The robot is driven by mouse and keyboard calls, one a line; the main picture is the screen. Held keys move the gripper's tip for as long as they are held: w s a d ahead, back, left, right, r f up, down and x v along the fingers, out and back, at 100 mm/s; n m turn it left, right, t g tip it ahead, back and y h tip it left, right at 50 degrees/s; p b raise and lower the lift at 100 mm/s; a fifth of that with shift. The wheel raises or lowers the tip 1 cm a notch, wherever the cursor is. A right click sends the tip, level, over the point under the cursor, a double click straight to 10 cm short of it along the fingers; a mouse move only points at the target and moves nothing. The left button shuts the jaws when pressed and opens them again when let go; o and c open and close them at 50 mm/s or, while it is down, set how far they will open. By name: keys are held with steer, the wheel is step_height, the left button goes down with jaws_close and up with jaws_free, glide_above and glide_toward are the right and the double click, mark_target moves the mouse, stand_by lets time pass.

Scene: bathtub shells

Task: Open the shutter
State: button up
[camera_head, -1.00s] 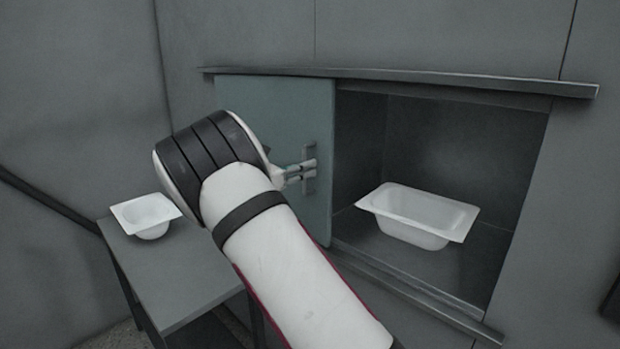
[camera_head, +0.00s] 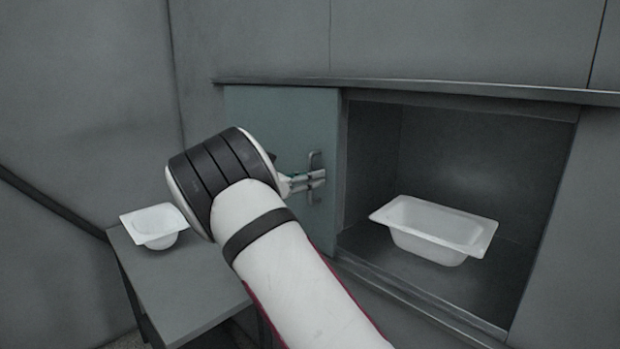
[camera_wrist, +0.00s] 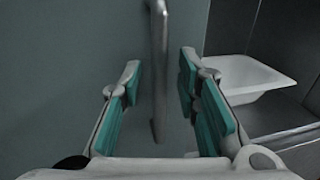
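The grey-green shutter (camera_head: 265,110) hangs on a rail to the left of a wide open recess in the wall. Its upright bar handle (camera_head: 315,162) is near the shutter's right edge. In the wrist view the handle (camera_wrist: 158,70) stands between the two teal-padded fingers of my gripper (camera_wrist: 160,80), with a visible gap on each side. My gripper (camera_head: 312,181) is open at the handle in the head view. My arm hides the lower left of the shutter.
A white bathtub shell (camera_head: 435,230) sits inside the recess (camera_head: 400,280). A smaller white basin (camera_head: 155,225) stands on a grey table (camera_head: 185,290) at the left. The rail (camera_head: 420,90) runs above the shutter and recess.

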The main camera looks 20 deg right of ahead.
steer(key=s+a, duration=0.1)
steer(key=a, duration=1.1)
steer(key=shift+s, duration=0.4)
steer(key=s+d+r+m+g+y+p, duration=0.15)
steer(key=s+d+m+y, duration=0.3)
steer(key=s, duration=0.55)
steer(key=s+d+r+m+g+y+p, duration=0.15)
steer(key=s+d+m+y, duration=0.3)
steer(key=s, duration=0.65)
steer(key=s+a+m+t+y+p, duration=0.1)
steer(key=s+a+m+y, duration=0.3)
steer(key=s, duration=0.9)
steer(key=s+a+m+t+y+p, duration=0.1)
steer(key=s+a+m+t+y, duration=0.2)
steer(key=s, duration=1)
steer(key=a+m+y, duration=0.1)
steer(key=a+m, duration=0.2)
steer(key=a, duration=0.1)
steer(key=shift+s+m+y, duration=0.2)
steer(key=shift+m+y, duration=0.2)
